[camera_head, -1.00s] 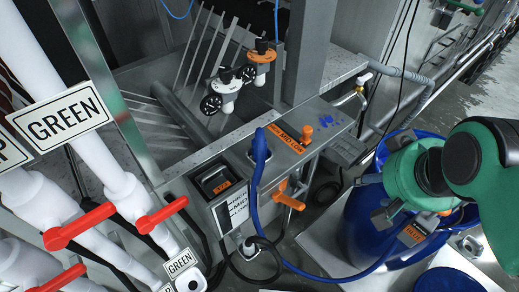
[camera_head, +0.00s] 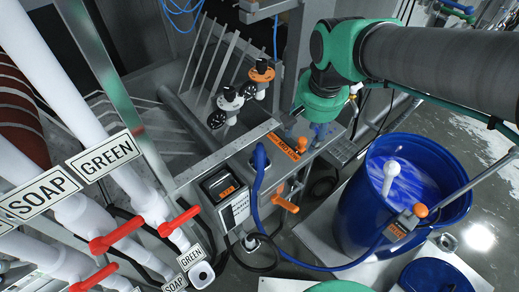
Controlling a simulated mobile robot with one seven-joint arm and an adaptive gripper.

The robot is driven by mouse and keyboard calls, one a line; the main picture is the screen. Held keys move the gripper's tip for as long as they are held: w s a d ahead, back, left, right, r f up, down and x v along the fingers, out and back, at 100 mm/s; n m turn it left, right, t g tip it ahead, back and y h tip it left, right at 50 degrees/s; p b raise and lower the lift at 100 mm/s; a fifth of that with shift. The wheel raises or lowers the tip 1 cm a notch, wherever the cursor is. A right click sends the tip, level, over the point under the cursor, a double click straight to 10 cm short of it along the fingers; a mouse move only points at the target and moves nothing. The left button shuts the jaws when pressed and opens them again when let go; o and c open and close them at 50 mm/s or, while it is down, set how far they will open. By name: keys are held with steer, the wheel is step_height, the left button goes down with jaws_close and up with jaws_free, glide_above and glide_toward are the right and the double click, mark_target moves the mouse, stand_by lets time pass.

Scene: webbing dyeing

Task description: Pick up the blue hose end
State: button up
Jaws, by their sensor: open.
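The blue hose (camera_head: 258,195) has its upper end (camera_head: 260,157) at the top of the grey metal box with the orange label, beside the dark panel. Whether it is plugged in or only resting there I cannot tell. From there the hose hangs down, crosses the floor and rises to the orange-handled fitting (camera_head: 408,222) on the blue barrel's rim. My gripper (camera_head: 318,122) is above the right part of the metal box, right of the hose end and apart from it. The green wrist hides most of it; it is open, with nothing seen in it.
The blue barrel (camera_head: 350,215) stands at right, with a white spout (camera_head: 391,172) over blue liquid. An orange lever (camera_head: 285,198) sticks out below the box. Orange and white valves (camera_head: 261,74) stand behind. White pipes with red handles (camera_head: 117,234) fill the left.

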steer(key=g+p, duration=0.2)
steer(key=p, duration=0.5)
glide_above(259, 153)
step_height(259, 153, down, 2)
steer(key=shift+a+f+h, duration=0.15)
steer(key=shift+f+h, duration=0.15)
steer(key=shift+f, duration=0.25)
steer(key=shift+f, duration=0.1)
steer(key=shift+f, duration=4.15)
steer(key=shift+f, duration=0.1)
steer(key=shift+w+d+f, duration=0.1)
steer(key=shift+f, duration=1.15)
steer(key=shift+d+f, duration=0.1)
steer(key=shift+f, duration=1.15)
